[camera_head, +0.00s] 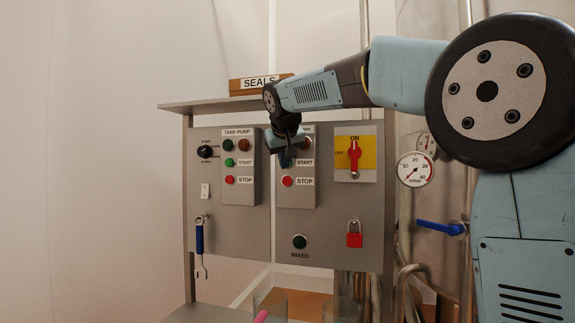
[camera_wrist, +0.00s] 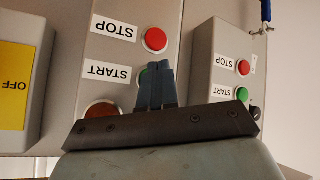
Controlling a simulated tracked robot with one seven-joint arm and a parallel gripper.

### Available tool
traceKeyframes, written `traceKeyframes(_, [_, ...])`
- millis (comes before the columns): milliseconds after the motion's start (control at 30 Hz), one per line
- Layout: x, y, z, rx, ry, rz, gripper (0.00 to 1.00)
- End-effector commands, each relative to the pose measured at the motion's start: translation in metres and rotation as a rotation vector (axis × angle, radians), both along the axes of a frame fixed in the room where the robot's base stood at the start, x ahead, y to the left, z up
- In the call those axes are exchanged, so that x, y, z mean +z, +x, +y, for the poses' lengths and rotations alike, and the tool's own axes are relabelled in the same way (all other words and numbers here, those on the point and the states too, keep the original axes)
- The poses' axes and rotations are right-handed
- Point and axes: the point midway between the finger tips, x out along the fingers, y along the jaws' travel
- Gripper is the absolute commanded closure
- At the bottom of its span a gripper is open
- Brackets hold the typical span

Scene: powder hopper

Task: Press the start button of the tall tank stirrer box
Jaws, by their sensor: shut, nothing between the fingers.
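The stirrer box (camera_head: 296,199) is the grey box in the middle of the panel, right of the box labelled TANK PUMP (camera_head: 241,190). Its red STOP button (camera_head: 288,181) shows clear below its START label (camera_head: 304,163). My gripper (camera_head: 286,160) is shut and empty, in front of the upper part of this box, and hides its title and most of its start button. In the wrist view, upside down, the shut fingertips (camera_wrist: 157,66) overlap the green start button (camera_wrist: 142,77) beside the START label (camera_wrist: 108,75). Whether they touch it, I cannot tell.
A red rotary switch (camera_head: 354,158) on a yellow plate is to the right, with a red padlock (camera_head: 354,234) below. A MIXED button (camera_head: 299,242) is under the box. A SEALS box (camera_head: 258,84) sits on the shelf above. A gauge (camera_head: 415,169) and blue valve handle (camera_head: 440,227) are further right.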

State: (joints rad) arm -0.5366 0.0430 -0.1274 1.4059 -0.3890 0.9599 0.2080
Motion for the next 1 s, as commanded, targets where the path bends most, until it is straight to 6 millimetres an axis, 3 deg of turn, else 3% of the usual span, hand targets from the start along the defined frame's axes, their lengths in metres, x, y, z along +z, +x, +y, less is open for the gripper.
traceKeyframes(1000, [0.0000,0.0072,-0.0021,0.000,0.000,0.000,1.00])
